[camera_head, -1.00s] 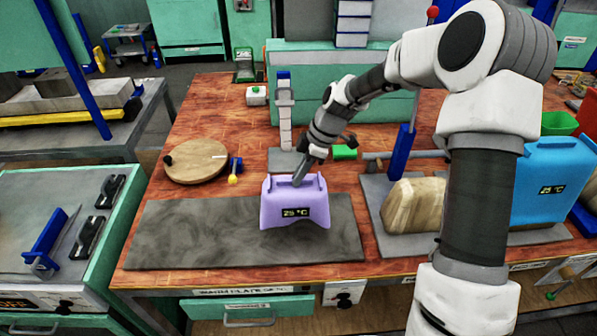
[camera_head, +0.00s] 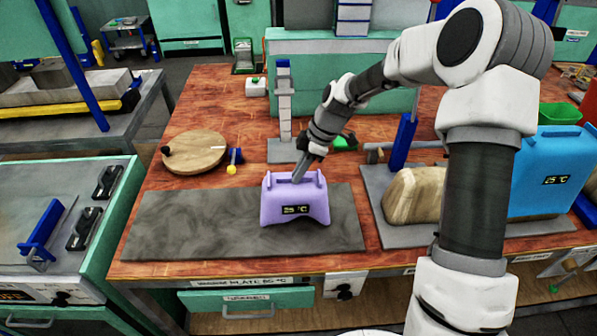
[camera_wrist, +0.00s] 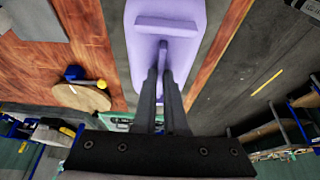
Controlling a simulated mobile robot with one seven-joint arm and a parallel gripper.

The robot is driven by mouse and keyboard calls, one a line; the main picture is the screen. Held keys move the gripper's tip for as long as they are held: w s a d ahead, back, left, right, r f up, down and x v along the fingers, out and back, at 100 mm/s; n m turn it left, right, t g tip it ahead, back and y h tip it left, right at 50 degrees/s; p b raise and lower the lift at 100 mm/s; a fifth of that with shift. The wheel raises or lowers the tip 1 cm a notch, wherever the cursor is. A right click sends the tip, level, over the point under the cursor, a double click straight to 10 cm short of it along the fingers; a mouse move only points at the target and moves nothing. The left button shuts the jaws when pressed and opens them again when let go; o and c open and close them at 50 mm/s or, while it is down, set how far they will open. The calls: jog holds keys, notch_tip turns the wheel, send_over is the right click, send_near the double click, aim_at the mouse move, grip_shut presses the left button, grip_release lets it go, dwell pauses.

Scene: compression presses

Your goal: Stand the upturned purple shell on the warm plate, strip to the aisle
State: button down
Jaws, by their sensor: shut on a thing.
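The purple shell (camera_head: 294,198) is upright at the right part of the dark grey warm plate (camera_head: 180,222). Its strip (camera_head: 296,209), a dark display with yellow figures, faces the front of the bench, and its arched cut-out is at the bottom. My gripper (camera_head: 299,177) comes down from above and is shut on the shell's top grip. In the wrist view the two fingers (camera_wrist: 164,78) close on the narrow rib in the top of the purple shell (camera_wrist: 200,15). I cannot tell whether the shell's feet touch the plate or hang just above it.
A round wooden board (camera_head: 195,152) and a blue-and-yellow tool (camera_head: 233,162) lie behind the plate. A wooden block (camera_head: 413,195) and a blue shell (camera_head: 545,170) stand to the right. A white segmented post (camera_head: 284,105) rises behind. The plate's left part is bare.

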jog(key=shift+f+b, duration=0.3)
jog(key=shift+f, duration=0.1)
jog(key=c, duration=0.9)
grip_release()
jog(key=v, duration=1.7)
jog(key=shift+r, duration=0.25)
